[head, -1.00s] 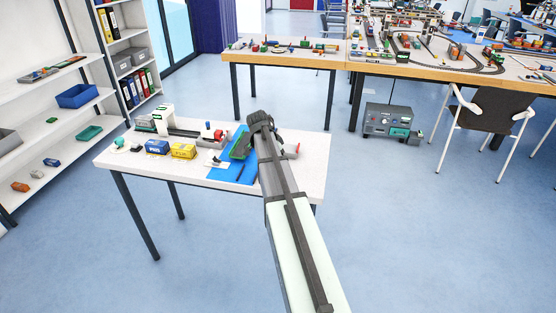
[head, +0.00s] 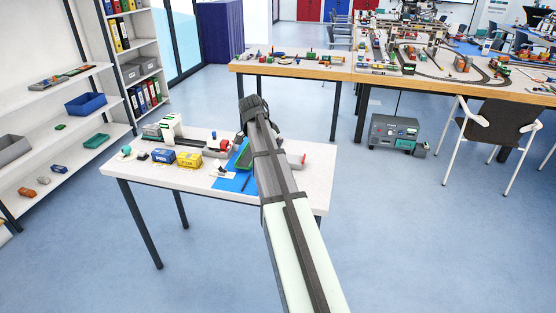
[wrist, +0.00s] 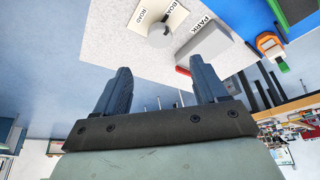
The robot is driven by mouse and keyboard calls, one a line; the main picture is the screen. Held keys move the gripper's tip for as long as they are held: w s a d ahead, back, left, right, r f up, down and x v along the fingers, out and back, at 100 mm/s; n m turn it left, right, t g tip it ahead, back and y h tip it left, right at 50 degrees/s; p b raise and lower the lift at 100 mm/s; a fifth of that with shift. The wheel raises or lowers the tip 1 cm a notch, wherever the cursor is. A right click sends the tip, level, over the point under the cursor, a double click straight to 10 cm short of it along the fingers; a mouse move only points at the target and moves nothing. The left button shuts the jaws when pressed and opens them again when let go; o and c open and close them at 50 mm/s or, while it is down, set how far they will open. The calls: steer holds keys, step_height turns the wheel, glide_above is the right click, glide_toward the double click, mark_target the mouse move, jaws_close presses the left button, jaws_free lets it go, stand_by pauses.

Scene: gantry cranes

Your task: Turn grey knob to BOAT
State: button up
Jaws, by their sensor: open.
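The grey knob (wrist: 160,36) shows at the top of the wrist view. It sits on a cream plate (wrist: 176,16) with the words ROAD and BOA(T), the latter partly cut off by the frame edge. Beside it is a grey block (wrist: 203,46) marked PARK, with a red end. I cannot tell which word the knob points to. My gripper (wrist: 163,68) is open and empty, its two fingers apart and not touching the knob. In the head view my gripper (head: 250,104) is over the back of the white table; I cannot make out the knob there.
The white table (head: 135,172) also bears a blue box (head: 162,155), a yellow box (head: 189,160), a blue mat (head: 232,182) and a white machine (head: 172,127). Shelves (head: 60,125) stand at left. A longer table (head: 300,66) stands behind.

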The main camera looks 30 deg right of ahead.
steer(key=shift+v, duration=1.35)
steer(key=s+a+f+n+g+y, duration=0.1)
steer(key=s+a+f+n, duration=0.35)
steer(key=f, duration=0.75)
steer(key=s+a+f+n+g+y, duration=0.1)
steer(key=s+a+f+n+y, duration=0.1)
steer(key=s+a+f, duration=0.8)
steer(key=s+a+f+n+g+y, duration=0.1)
steer(key=s+a+f+n, duration=0.35)
steer(key=f, duration=1.05)
steer(key=s+a+f+n+g, duration=0.1)
steer(key=s+a+f+n, duration=0.1)
steer(key=s+f, duration=0.4)
steer(key=s+a+f+n+g, duration=0.1)
steer(key=s+f, duration=0.5)
steer(key=s, duration=0.7)
steer(key=s+a+f+n+g, duration=0.1)
steer(key=s+a+f+n, duration=0.3)
steer(key=s, duration=0.6)
step_height(320, 180, down, 3)
steer(key=shift+s+a+r+g, duration=0.15)
steer(key=shift+a+r+g, duration=0.1)
steer(key=shift+a+g, duration=0.2)
